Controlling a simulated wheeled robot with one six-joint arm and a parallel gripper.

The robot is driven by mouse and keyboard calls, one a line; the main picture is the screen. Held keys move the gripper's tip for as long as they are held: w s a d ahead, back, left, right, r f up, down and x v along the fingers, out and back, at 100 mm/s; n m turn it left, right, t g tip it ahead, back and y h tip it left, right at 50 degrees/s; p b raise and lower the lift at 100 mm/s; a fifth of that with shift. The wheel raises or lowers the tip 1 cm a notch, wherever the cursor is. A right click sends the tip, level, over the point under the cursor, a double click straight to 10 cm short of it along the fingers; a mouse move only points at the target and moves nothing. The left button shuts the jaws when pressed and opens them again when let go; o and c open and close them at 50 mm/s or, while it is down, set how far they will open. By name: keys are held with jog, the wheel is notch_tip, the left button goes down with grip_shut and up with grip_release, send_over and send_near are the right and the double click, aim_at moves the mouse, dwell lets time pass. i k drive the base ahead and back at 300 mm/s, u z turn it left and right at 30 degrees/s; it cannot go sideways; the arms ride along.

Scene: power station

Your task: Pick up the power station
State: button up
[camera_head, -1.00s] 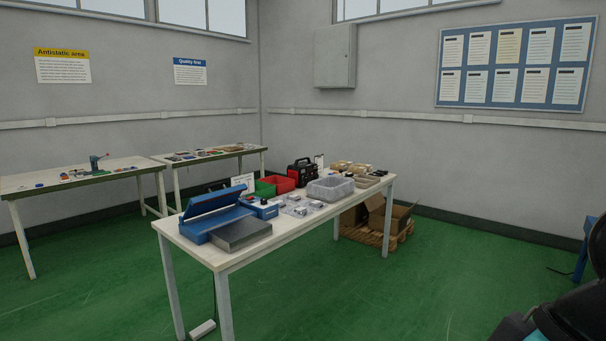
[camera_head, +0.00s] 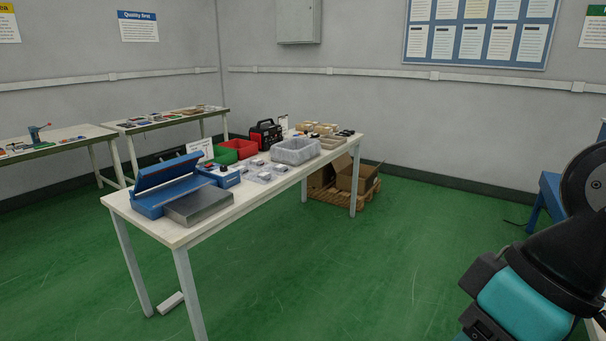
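The power station (camera_head: 265,135) is a black and red box with a top handle. It stands upright on the far half of the white table (camera_head: 236,209), behind a grey bin and beside a red bin. Its lower front is partly hidden by the things around it. Part of my arm shows at the right edge, well apart from the table. My gripper is not in view.
A grey bin (camera_head: 296,150), a red bin (camera_head: 239,148) and a green bin (camera_head: 222,156) stand near the power station. Boxes on a pallet (camera_head: 347,196) lie beyond the table. Green floor is clear in front.

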aim_at(267, 135)
jog(key=z, duration=0.25)
jog(key=i, duration=3.8)
jog(key=u, duration=1.25)
jog(key=i, duration=1.2)
jog(key=u, duration=0.6)
